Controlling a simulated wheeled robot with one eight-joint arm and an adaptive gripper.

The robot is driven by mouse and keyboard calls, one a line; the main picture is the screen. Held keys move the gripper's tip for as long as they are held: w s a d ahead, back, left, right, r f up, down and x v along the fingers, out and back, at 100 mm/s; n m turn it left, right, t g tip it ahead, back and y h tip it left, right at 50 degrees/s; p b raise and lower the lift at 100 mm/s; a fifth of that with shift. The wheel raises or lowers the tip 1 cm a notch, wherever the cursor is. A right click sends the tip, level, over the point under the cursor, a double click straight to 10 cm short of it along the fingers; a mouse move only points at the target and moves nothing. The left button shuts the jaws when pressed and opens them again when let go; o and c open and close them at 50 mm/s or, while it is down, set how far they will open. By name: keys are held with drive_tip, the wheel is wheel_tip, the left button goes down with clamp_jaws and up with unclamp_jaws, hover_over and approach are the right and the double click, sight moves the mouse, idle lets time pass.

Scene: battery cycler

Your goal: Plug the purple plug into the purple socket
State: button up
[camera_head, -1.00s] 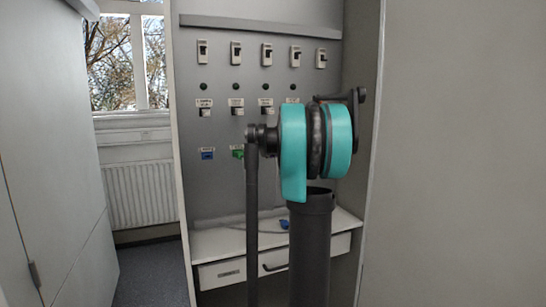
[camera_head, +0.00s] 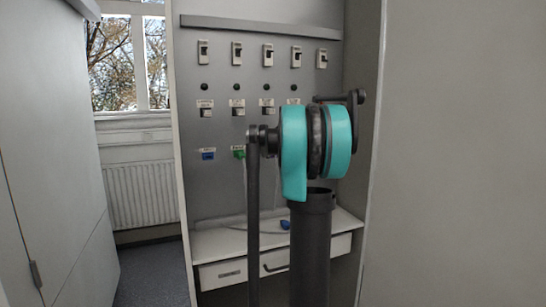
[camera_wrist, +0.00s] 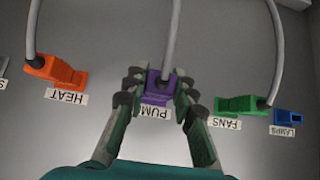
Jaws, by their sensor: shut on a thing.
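In the wrist view, the purple plug (camera_wrist: 157,92) with a grey cable sits between the two fingers of my gripper (camera_wrist: 158,79), which is shut on it. The plug is at the grey panel, right above a label that reads PUM, with its end covered by a finger. The purple socket is hidden behind the plug and fingers, so I cannot tell how deep the plug sits. In the head view, my arm hides the gripper and the purple plug.
An orange plug (camera_wrist: 57,73) at HEAT and a green plug (camera_wrist: 243,104) at FANS flank my gripper, both with cables. A blue socket (camera_wrist: 288,116) is at LAMPS. A blue plug (camera_head: 286,225) lies on the white shelf (camera_head: 215,243) below the panel.

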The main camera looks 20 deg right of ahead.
drive_tip(key=shift+w, duration=0.75)
idle(0.8)
drive_tip(key=o, duration=0.9)
drive_tip(key=shift+o, duration=0.2)
drive_tip(key=shift+s, duration=0.1)
drive_tip(key=v, duration=1.2)
drive_tip(key=s+a+f+g, duration=0.1)
drive_tip(key=s+a+f, duration=0.35)
drive_tip(key=f, duration=0.35)
drive_tip(key=s+a+f+g, duration=0.1)
drive_tip(key=s+a+f, duration=0.2)
drive_tip(key=a+f, duration=0.3)
drive_tip(key=s+a+f+g, duration=0.1)
drive_tip(key=s+a+f, duration=0.3)
drive_tip(key=f, duration=0.5)
drive_tip(key=s+a+f+g, duration=0.1)
drive_tip(key=s+a+f, duration=0.2)
drive_tip(key=s+f, duration=0.8)
drive_tip(key=s+a+f+g, duration=0.1)
drive_tip(key=s+a+f, duration=0.3)
drive_tip(key=s+f, duration=0.7)
drive_tip(key=s, duration=0.2)
drive_tip(key=shift+s+a, duration=0.2)
drive_tip(key=shift+s, duration=0.1)
